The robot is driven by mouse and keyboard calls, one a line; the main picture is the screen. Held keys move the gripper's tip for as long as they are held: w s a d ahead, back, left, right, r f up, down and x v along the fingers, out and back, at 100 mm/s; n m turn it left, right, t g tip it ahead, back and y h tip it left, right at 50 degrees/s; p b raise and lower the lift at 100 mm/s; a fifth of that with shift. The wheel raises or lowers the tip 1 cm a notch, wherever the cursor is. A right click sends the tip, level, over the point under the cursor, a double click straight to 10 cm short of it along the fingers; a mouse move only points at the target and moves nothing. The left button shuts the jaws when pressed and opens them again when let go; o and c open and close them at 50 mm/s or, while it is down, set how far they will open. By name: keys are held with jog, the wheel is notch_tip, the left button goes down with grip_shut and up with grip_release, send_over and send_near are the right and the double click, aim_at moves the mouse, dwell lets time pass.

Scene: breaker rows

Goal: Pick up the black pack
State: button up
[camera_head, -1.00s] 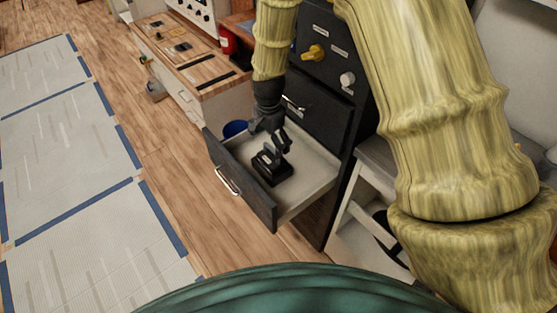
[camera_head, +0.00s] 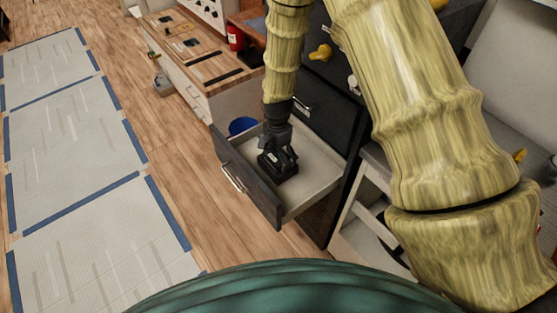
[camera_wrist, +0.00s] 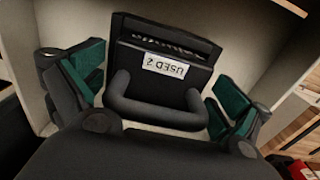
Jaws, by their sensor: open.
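The black pack (camera_wrist: 164,62) lies in the open drawer (camera_head: 315,178), close in front of the wrist camera. It has a loop-shaped handle (camera_wrist: 155,112) and a white label reading "USED 2" upside down. In the head view the pack (camera_head: 288,173) shows only partly under my gripper (camera_head: 278,162). In the wrist view my gripper (camera_wrist: 160,92) is open, with one green-padded finger on each side of the pack. The fingers look apart from its sides, though contact low down cannot be seen.
The drawer front (camera_head: 245,180) and side walls stand close around my gripper. A dark cabinet (camera_head: 328,125) rises behind. A blue round container (camera_head: 242,126) stands beyond the drawer, near a wooden-topped counter (camera_head: 195,60). A grey bench (camera_head: 375,160) is at right.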

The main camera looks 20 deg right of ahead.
jog(key=shift+w, duration=0.1)
jog(key=c, duration=2)
jog(key=shift+c, duration=0.2)
jog(key=shift+r, duration=0.1)
notch_tip(320, 180, up, 22)
jog(key=p, duration=0.3)
jog(key=shift+r+p, duration=0.2)
jog(key=shift+p, duration=0.15)
